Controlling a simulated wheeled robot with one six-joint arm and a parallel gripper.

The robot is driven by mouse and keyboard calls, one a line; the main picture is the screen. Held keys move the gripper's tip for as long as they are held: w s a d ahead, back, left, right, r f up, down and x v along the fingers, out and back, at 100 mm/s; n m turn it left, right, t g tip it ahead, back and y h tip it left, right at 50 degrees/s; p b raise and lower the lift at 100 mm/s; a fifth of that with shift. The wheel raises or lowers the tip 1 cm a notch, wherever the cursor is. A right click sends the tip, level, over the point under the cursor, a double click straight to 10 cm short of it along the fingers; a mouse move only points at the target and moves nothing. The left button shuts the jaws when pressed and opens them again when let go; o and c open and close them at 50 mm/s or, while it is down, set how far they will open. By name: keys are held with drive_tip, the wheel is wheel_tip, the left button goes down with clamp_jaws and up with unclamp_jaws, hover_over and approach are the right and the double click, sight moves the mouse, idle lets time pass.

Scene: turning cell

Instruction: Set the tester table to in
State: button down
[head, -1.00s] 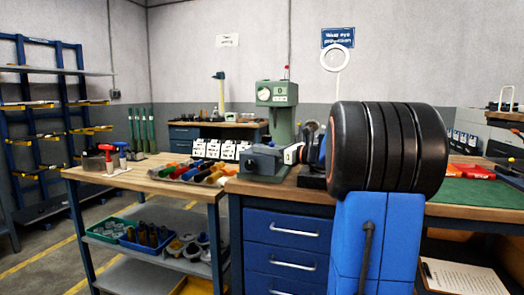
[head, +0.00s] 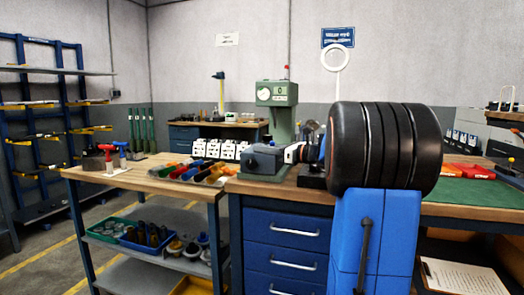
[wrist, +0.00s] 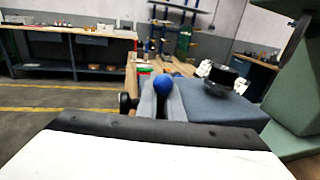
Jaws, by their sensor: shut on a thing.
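The green tester (head: 277,95), with a round dial on its head, stands on the wooden bench. Its grey-blue block (head: 262,160) sits low at its front and also shows in the wrist view (wrist: 222,108), with a dark round disc (wrist: 220,79) above it. A blue ball knob (wrist: 163,84) is beside the block's left side. My gripper (wrist: 163,98) is shut on this knob, a finger on each side. In the head view my gripper (head: 292,153) is at the block's right, its fingertips too small to make out. Which part is the tester table is unclear.
A wooden cart (head: 150,178) with coloured bins stands left of the blue drawer bench (head: 290,232). A green mat (head: 480,192) with red items lies to the right. My dark arm link hides part of the bench. Open floor shows at the left.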

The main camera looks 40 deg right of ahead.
drive_tip(key=w+d, duration=0.2)
drive_tip(key=d, duration=0.1)
drive_tip(key=w+d, duration=0.5)
drive_tip(key=d, duration=0.2)
drive_tip(key=shift+w+r, duration=0.3)
drive_tip(key=shift+w, duration=0.1)
drive_tip(key=shift+w+d+r, duration=0.1)
drive_tip(key=shift+w+d, duration=0.05)
drive_tip(key=c, duration=1.9)
unclamp_jaws()
drive_tip(key=shift+d, duration=0.15)
drive_tip(key=shift+w+f, duration=0.1)
drive_tip(key=shift+f, duration=0.1)
drive_tip(key=v, duration=1.7)
drive_tip(key=shift+s, duration=0.25)
